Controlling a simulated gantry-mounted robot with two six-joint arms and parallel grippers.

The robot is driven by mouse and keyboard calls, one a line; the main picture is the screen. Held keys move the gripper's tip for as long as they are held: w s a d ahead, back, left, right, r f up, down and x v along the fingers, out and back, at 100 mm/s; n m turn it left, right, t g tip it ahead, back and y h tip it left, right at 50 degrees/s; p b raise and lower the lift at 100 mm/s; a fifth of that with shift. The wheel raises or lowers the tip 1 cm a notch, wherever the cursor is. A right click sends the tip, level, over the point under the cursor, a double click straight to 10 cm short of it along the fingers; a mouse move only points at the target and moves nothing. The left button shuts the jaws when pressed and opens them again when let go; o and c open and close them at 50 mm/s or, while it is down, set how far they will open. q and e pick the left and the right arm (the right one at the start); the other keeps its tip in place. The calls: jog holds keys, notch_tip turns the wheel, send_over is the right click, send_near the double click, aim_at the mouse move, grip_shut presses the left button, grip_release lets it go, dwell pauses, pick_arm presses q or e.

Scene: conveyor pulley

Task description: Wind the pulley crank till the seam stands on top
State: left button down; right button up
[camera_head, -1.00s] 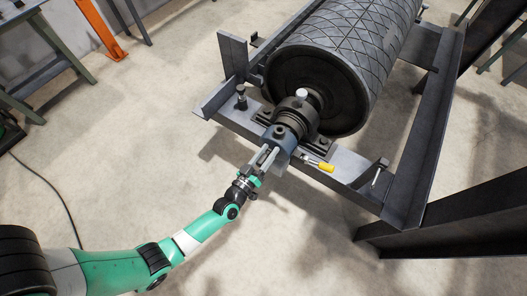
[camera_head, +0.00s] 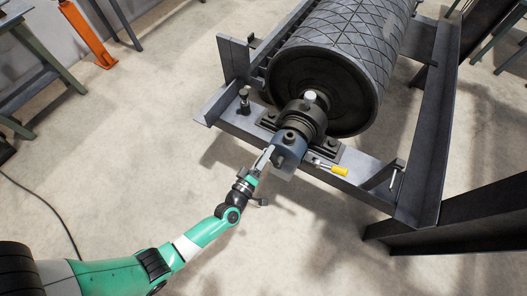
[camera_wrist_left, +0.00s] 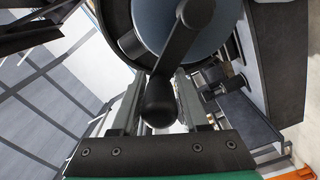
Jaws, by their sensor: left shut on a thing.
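The pulley (camera_head: 345,45) is a large dark drum with a diamond-patterned surface, lying in a steel frame. I cannot make out its seam. At its near end, a blue-grey crank hub (camera_head: 288,150) sits in front of the shaft bearing (camera_head: 303,117). My left gripper (camera_head: 264,158) is at the lower left of the hub. In the left wrist view, the dark crank arm (camera_wrist_left: 185,45) runs down to a rounded handle (camera_wrist_left: 159,100). The handle lies between the gripper's two fingers, which are shut on it. My right gripper is not in view.
The steel frame (camera_head: 437,120) surrounds the drum. A yellow-handled tool (camera_head: 335,169) lies on its front beam, right of the bearing. A dark beam (camera_head: 450,225) stands at the lower right. An orange post (camera_head: 88,38) is at the upper left. The floor in front is clear.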

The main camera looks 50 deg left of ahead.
pick_arm(q)
jog(key=shift+d+f, duration=0.1)
jog(key=shift+d, duration=0.05)
jog(key=c, duration=0.9)
grip_release()
jog(key=o, duration=0.3)
jog(key=shift+d, duration=0.1)
jog(key=shift+o, duration=0.3)
jog(key=shift+w+d, duration=0.1)
jog(key=shift+d, duration=0.1)
jog(key=shift+a, duration=0.1)
jog(key=shift+a, duration=0.1)
